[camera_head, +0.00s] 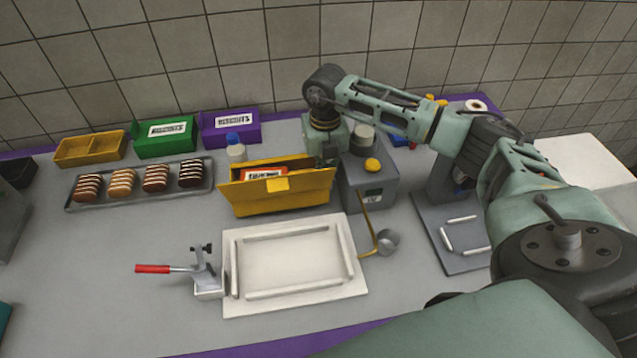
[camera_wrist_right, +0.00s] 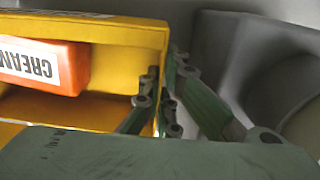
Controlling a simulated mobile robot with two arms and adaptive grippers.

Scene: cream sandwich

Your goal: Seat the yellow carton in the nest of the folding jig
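The yellow carton (camera_head: 262,198) is open at the top, stands just behind the folding jig (camera_head: 233,302) and holds an orange packet (camera_head: 266,174). In the right wrist view the carton (camera_wrist_right: 110,28) fills the left side, with the packet marked CREAM (camera_wrist_right: 40,65) inside. My right gripper (camera_head: 327,158) is at the carton's right end. Its fingers (camera_wrist_right: 160,95) are on both sides of the carton wall and look closed on it. The jig's nest, framed by white raised strips, is empty. Whether the carton touches the table is unclear. My left gripper is out of view.
A red-handled toggle clamp (camera_head: 155,268) sits at the jig's left edge. A grey box with a yellow button (camera_head: 370,185) and a ladle (camera_head: 386,242) stand right of the carton. A biscuit tray (camera_head: 78,205) and green (camera_head: 165,137) and purple (camera_head: 230,127) cartons are behind left.

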